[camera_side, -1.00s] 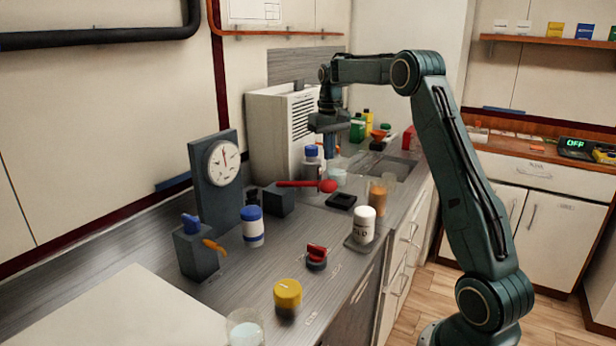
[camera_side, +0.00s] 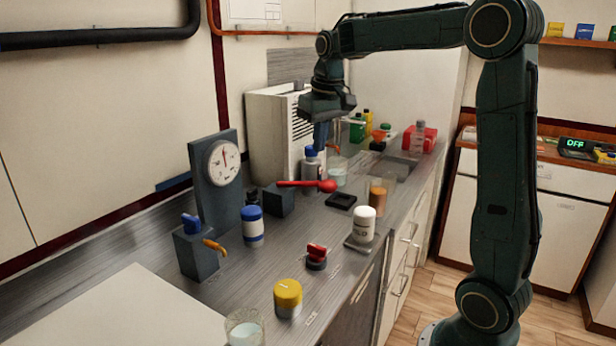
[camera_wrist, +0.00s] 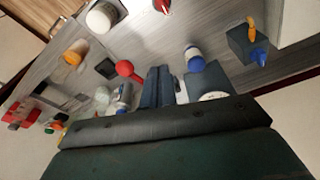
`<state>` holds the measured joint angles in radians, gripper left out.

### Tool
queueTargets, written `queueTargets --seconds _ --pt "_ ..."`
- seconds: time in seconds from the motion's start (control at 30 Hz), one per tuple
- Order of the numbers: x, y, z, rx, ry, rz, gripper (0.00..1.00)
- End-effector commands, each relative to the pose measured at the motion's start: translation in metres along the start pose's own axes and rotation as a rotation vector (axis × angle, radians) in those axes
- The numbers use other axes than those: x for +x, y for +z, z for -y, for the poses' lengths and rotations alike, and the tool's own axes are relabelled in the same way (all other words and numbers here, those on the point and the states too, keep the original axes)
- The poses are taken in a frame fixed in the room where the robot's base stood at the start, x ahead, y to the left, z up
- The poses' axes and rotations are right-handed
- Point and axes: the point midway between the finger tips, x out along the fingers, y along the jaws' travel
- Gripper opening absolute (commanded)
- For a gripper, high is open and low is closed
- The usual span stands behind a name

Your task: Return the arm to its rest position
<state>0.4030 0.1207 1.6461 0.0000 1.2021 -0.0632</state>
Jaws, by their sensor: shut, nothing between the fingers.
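My gripper (camera_side: 321,135) hangs from the wrist in front of the white vented box, above the far half of the counter. Its fingers point down and are together, with nothing between them. In the wrist view my gripper (camera_wrist: 157,72) also shows its fingers side by side. Below it in the side view stands a grey bottle with a blue cap (camera_side: 311,165). The red ball-ended lever (camera_side: 326,186) sticks out from a dark block (camera_side: 279,200) nearby. My fingertips appear apart from both.
A dial gauge (camera_side: 222,162), blue-capped jar (camera_side: 252,226), white jar (camera_side: 363,225), amber beaker (camera_side: 377,198), red knob (camera_side: 316,256) and yellow-lidded jar (camera_side: 288,297) stand on the grey counter (camera_side: 215,315). The vented box (camera_side: 278,125) stands close behind the gripper. Air above the near counter is clear.

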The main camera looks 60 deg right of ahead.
Motion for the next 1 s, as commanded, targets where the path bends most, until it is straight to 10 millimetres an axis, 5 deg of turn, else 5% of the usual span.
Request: queueTargets --seconds 0.5,1.0 --pt "-0.032 0.118 0.064 -0.154 -0.039 -0.152 0.00" --pt "-0.011 0.229 0.085 -0.288 -0.102 -0.286 0.00"
